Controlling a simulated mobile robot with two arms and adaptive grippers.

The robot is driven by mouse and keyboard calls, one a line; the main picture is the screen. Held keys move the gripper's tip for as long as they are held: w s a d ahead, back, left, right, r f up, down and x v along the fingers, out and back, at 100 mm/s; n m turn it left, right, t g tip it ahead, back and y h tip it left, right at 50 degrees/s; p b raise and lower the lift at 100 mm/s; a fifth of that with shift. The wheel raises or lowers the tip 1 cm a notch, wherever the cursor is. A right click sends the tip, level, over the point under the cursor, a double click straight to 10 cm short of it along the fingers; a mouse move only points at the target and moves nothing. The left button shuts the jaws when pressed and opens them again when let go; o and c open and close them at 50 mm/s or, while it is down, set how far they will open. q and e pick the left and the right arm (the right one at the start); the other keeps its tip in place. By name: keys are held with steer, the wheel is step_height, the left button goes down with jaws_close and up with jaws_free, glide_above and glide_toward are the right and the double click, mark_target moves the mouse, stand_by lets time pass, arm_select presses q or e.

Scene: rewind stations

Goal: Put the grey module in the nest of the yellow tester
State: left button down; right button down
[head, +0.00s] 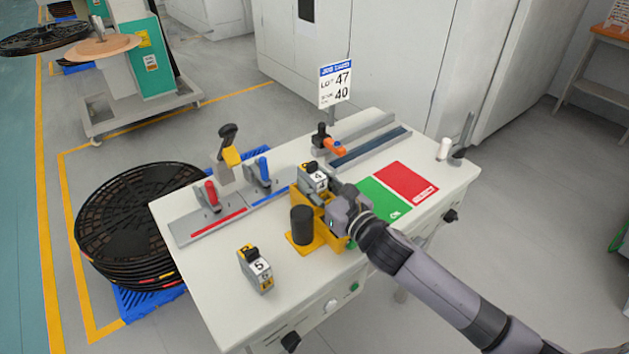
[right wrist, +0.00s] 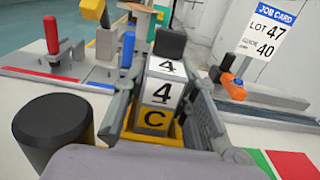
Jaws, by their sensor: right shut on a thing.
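The grey module (head: 314,181) has white number plates and a black top; in the right wrist view (right wrist: 160,92) it shows two 4s and a yellow C plate. My right gripper (head: 325,192) is shut on it, one finger on each side. The yellow tester (head: 300,243) with a black cylinder (head: 302,225) stands on the bench. The module is upright at the tester's back part, and yellow shows around its foot in the right wrist view. The gripper hides the nest, so I cannot tell whether the module is seated. My left gripper is not in view.
A second grey module (head: 256,270) marked 5 stands at the front left of the bench. Red (head: 211,196) and blue (head: 263,172) handled clamps stand behind. A green and red mat (head: 405,182) lies right. A job card (head: 334,84) stands at the back.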

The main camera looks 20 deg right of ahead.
steer(key=c, duration=1.3)
jaws_free()
steer(key=shift+r, duration=0.25)
steer(key=v, duration=1)
steer(key=shift+s+d+f, duration=0.2)
steer(key=shift+s, duration=0.15)
steer(key=shift+s+d+r, duration=0.1)
steer(key=shift+s+d, duration=0.1)
steer(key=shift+s, duration=0.4)
steer(key=shift+r, duration=0.1)
